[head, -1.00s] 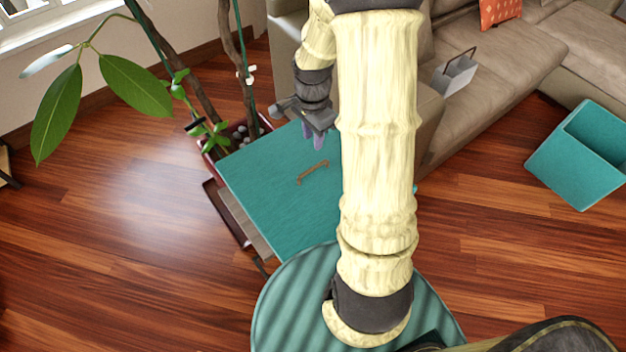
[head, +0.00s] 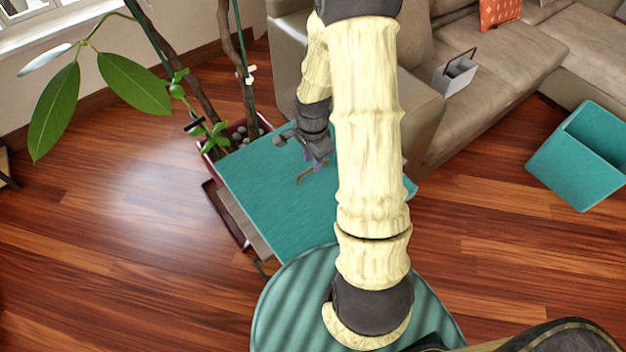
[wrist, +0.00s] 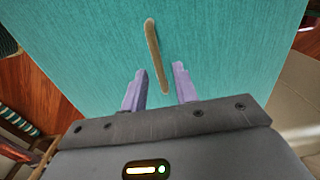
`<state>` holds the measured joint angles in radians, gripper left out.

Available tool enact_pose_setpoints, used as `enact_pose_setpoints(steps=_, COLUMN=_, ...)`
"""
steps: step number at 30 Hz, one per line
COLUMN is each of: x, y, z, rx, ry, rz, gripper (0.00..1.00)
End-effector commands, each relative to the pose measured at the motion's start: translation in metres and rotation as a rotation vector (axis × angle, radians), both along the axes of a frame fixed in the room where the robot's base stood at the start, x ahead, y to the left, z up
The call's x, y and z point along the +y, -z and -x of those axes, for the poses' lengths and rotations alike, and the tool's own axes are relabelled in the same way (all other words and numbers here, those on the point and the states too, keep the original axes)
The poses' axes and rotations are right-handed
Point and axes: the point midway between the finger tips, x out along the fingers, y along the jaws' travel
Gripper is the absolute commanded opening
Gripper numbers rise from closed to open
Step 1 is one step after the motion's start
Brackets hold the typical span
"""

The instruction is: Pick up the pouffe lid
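The pouffe lid (head: 265,185) is a flat teal square with a brown bar handle (head: 301,180) on top. In the wrist view the lid (wrist: 85,55) fills most of the picture. The handle (wrist: 153,48) runs lengthwise there, its near end between the two purple fingers. My gripper (head: 316,161) is over the lid, close to the handle. In the wrist view my gripper (wrist: 158,74) is open, with a gap on both sides of the handle. The exact height of the fingertips above the lid cannot be told. My arm hides the lid's right part in the head view.
An open teal box (head: 580,155) stands on the wooden floor at the right. A beige sofa (head: 520,50) with a grey caddy (head: 456,76) is behind. A potted plant (head: 232,135) stands close to the lid's far left corner. Floor at the left is clear.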

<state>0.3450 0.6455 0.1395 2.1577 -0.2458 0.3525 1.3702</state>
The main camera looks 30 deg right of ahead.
Motion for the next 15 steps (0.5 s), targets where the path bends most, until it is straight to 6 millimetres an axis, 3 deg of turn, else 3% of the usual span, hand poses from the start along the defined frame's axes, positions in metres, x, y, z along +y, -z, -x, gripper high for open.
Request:
enact_pose_setpoints(steps=7, x=0.0, y=0.038, z=0.002, rx=0.003, ry=0.0, rz=-0.001, gripper=0.29)
enact_pose_setpoints(steps=15, x=-0.002, y=0.042, z=0.002, rx=0.0, ry=0.004, rz=-0.001, gripper=0.29)
